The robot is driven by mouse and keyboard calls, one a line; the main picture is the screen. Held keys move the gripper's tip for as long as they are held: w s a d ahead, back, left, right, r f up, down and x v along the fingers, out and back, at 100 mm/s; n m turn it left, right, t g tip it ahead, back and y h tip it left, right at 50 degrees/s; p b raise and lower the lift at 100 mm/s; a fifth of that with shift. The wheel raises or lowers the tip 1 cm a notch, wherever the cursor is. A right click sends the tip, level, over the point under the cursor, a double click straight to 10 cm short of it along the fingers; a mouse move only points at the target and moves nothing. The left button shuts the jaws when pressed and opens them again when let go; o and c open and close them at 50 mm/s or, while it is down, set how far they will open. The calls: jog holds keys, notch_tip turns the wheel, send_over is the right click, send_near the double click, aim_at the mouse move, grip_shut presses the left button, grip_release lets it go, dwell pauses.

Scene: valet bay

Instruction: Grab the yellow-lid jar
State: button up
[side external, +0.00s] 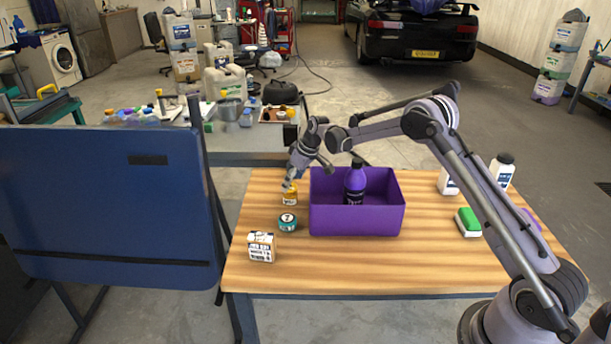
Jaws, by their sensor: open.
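The yellow-lid jar (290,199) stands upright on the wooden table (340,268), just left of the purple bin. My gripper (289,187) points down at the jar from above, with its fingers at the yellow lid. It is open, and the fingers partly cover the lid. I cannot tell whether the fingers touch the jar.
A teal-lidded tin (288,222) stands just in front of the jar. A white box (261,247) is nearer the front left. A green-and-white sponge (468,222) and white bottles (502,171) are at right.

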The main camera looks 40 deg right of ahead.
aim_at(290, 194)
jog(key=shift+x, duration=1.9)
jog(key=shift+a, duration=0.15)
jog(key=c, duration=1.1)
jog(key=shift+c, duration=0.2)
